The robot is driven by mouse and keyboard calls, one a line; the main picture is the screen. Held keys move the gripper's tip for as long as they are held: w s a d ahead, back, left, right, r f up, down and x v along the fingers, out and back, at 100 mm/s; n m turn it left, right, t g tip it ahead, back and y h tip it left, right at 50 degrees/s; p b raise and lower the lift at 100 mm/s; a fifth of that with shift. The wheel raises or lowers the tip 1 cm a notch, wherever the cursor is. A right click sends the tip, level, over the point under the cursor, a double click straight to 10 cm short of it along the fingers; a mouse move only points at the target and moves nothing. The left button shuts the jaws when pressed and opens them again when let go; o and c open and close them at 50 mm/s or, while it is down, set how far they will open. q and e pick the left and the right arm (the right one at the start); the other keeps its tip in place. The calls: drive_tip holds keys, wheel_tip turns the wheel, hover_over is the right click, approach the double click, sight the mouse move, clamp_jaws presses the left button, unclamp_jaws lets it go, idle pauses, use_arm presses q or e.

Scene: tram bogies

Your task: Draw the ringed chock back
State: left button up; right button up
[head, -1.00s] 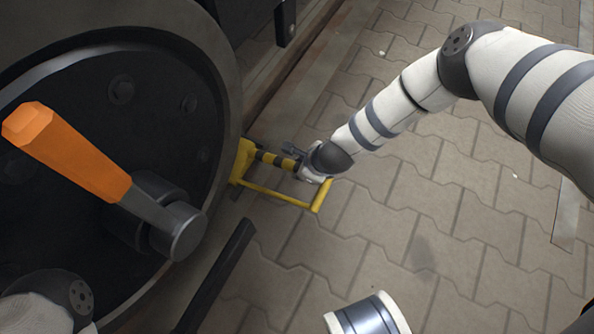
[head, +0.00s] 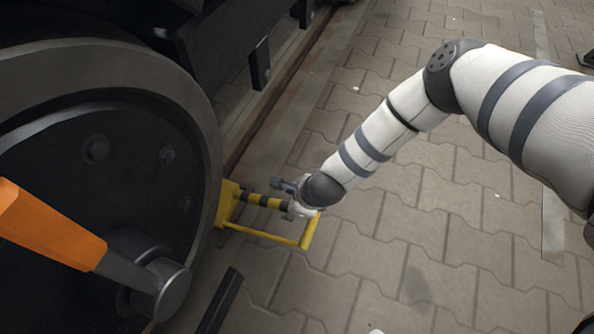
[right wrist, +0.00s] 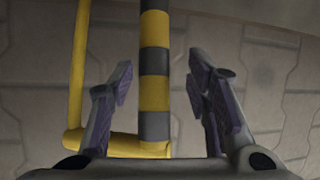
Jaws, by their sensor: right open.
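The yellow chock (head: 226,204) sits at the foot of the big dark wheel (head: 95,190) in the head view. A black-and-yellow striped bar (head: 262,201) and a thin yellow frame (head: 268,236) reach out from it over the paving. My right gripper (head: 287,197) is at the outer end of the striped bar. In the right wrist view its open fingers (right wrist: 160,78) stand on either side of the striped bar (right wrist: 154,60), with a gap on both sides. The yellow frame (right wrist: 77,70) lies outside the left finger. I see no separate ring marking. My left gripper is out of view.
An orange-handled lever (head: 50,228) sticks out from the wheel hub at the left. A dark bar (head: 218,302) lies below the chock. Grey paving (head: 370,250) to the right of the frame is clear.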

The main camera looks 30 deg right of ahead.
drive_tip(key=v, duration=0.9)
drive_tip(key=shift+r, duration=0.2)
